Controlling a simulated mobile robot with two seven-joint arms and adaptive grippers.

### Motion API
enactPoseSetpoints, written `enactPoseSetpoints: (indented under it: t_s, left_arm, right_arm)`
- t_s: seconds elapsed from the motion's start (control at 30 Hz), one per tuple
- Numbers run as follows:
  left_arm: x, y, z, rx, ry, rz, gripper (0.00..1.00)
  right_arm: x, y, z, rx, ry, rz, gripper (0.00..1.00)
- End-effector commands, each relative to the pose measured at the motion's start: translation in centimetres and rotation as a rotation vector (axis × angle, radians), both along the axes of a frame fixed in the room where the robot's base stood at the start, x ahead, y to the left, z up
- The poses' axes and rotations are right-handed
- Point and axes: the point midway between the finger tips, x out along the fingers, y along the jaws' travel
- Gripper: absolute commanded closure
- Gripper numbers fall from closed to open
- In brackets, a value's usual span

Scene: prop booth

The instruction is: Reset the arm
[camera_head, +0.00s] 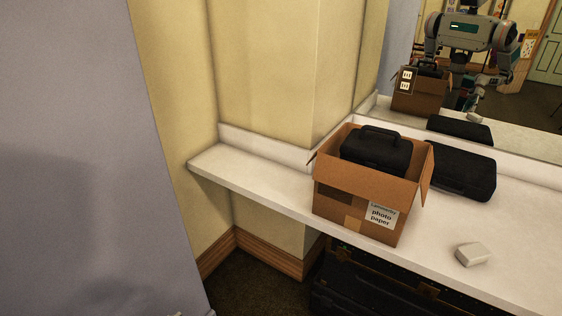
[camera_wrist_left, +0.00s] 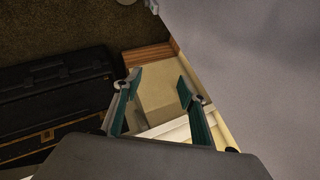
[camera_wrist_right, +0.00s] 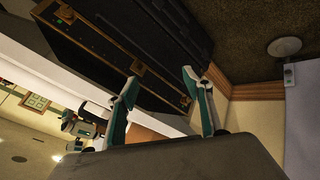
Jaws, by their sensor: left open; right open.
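My left gripper (camera_wrist_left: 158,92) shows in the left wrist view with its two fingers apart and nothing between them. My right gripper (camera_wrist_right: 165,92) shows in the right wrist view, also with its fingers apart and empty. Neither gripper is in the head view, apart from their reflection area in the mirror. An open cardboard box (camera_head: 345,208) labelled photo paper stands on the white counter (camera_head: 260,190), and a black case (camera_head: 376,150) with a handle sits upright inside it. Both grippers are apart from the box.
A second black case (camera_head: 461,170) lies on the counter right of the box. A small white block (camera_head: 473,254) lies near the front edge. A mirror (camera_head: 540,110) backs the counter. Black trunks (camera_wrist_left: 55,95) stand below it. A grey wall panel (camera_head: 80,160) fills the left.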

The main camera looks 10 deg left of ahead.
Motion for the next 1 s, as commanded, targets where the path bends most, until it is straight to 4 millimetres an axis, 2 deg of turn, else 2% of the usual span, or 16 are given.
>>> enactPoseSetpoints:
  t_s: [0.2, 0.4, 0.6, 1.0]
  left_arm:
    - [0.3, -4.9, -4.4, -0.212, -0.077, -0.025, 0.59]
    - [-0.3, -8.6, -7.1, -0.418, -0.161, -0.017, 0.59]
    - [-0.7, -9.8, -7.8, -0.505, -0.203, -0.006, 0.59]
    - [-0.7, -9.8, -7.8, -0.508, -0.204, -0.005, 0.59]
  right_arm:
    - [0.2, 4.9, -4.3, 0.213, -0.078, 0.026, 0.49]
    - [-0.3, 8.6, -7.1, 0.417, -0.162, 0.017, 0.49]
    - [-0.7, 9.8, -7.8, 0.505, -0.202, 0.006, 0.49]
    - [-0.7, 9.8, -7.8, 0.508, -0.205, 0.005, 0.49]
